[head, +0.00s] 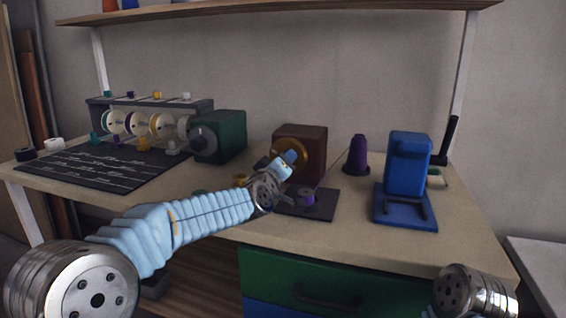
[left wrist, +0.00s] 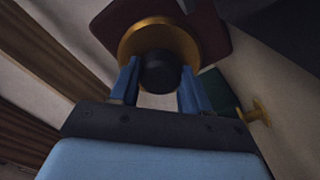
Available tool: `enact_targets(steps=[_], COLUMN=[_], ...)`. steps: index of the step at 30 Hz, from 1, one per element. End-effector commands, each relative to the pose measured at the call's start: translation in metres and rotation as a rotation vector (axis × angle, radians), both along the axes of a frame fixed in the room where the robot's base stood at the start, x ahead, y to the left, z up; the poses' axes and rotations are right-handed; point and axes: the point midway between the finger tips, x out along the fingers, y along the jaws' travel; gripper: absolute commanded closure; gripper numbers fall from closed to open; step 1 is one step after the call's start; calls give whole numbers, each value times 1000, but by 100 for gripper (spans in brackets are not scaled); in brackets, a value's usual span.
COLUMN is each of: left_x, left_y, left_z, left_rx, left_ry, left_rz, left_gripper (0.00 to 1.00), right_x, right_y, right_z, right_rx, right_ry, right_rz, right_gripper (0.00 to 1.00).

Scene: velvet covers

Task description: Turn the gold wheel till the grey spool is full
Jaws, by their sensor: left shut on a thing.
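The gold wheel (head: 291,165) is on the side of a dark red-brown box (head: 312,148) at mid-table. In the left wrist view the gold wheel (left wrist: 150,36) carries a dark round knob (left wrist: 160,72). My left gripper (head: 287,160) is shut on this knob, which lies between its two blue fingers. The grey spool (head: 306,197) stands on a dark mat in front of the box, with purple thread on it; how full it is is too small to tell. A purple thread runs to it from a purple cone (head: 358,153). My right gripper is out of view.
A blue stand (head: 408,165) is on the right. A dark green box (head: 222,135) and a rack (head: 150,105) of several spools stand at the left, behind a black marked mat (head: 95,170). A shelf (head: 270,12) hangs above.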

Motion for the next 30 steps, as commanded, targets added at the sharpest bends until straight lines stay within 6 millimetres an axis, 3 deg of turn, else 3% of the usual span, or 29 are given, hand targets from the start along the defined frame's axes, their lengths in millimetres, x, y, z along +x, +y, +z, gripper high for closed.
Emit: enact_targets(steps=[12,28,29,30], left_x=[0,0,0,0], left_y=[-1,-1,-1,-1], left_z=[-3,-4,-4,-4], left_rx=[173,194,194,194], left_ry=[-49,-55,-55,-55], left_rz=[-3,-4,-4,-4], left_gripper=[84,84,51,44], right_x=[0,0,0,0], right_y=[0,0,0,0], right_z=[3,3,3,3], right_rx=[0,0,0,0], right_ry=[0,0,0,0], right_rz=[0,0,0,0], right_gripper=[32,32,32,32])
